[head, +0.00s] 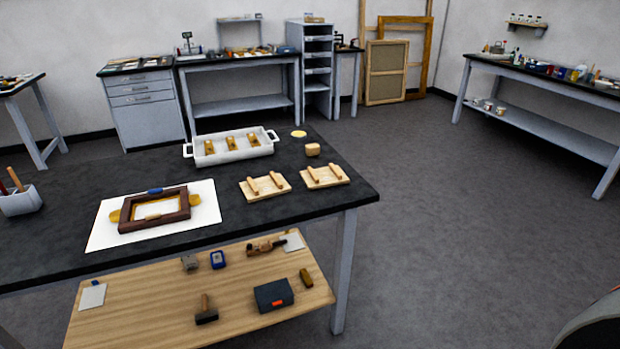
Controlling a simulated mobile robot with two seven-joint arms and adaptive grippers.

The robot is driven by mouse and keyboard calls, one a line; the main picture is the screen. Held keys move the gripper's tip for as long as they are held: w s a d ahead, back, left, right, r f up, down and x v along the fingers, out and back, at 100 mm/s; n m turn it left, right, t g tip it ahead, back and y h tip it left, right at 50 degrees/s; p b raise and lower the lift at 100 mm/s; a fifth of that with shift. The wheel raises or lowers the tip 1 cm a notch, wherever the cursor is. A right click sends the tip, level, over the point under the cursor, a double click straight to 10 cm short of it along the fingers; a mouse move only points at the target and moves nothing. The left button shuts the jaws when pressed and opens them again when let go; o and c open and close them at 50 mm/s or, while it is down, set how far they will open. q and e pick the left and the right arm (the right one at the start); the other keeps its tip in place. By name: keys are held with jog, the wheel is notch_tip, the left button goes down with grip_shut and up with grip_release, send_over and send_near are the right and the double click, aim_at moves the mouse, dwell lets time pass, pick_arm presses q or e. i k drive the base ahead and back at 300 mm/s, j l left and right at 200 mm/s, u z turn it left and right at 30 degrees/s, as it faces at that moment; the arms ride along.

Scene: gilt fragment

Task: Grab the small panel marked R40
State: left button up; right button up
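Two small pale wooden panels lie flat near the right end of the black-topped table (60,220). The left panel (252,194) and the right panel (318,184) each carry two raised wooden bars. I cannot read R40 or any other marking on either one. Neither of my grippers is in view.
A dark frame (128,222) lies on a white sheet (104,236) to the left. Tools lie on the lower shelf (130,318). Floor at right is clear.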

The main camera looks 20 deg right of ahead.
aim_at(273, 184)
jog(key=i+l, duration=0.1)
jog(key=l, duration=0.4)
jog(key=i+l, duration=0.1)
jog(key=l, duration=0.35)
jog(key=i+l, duration=0.1)
jog(key=l, duration=0.4)
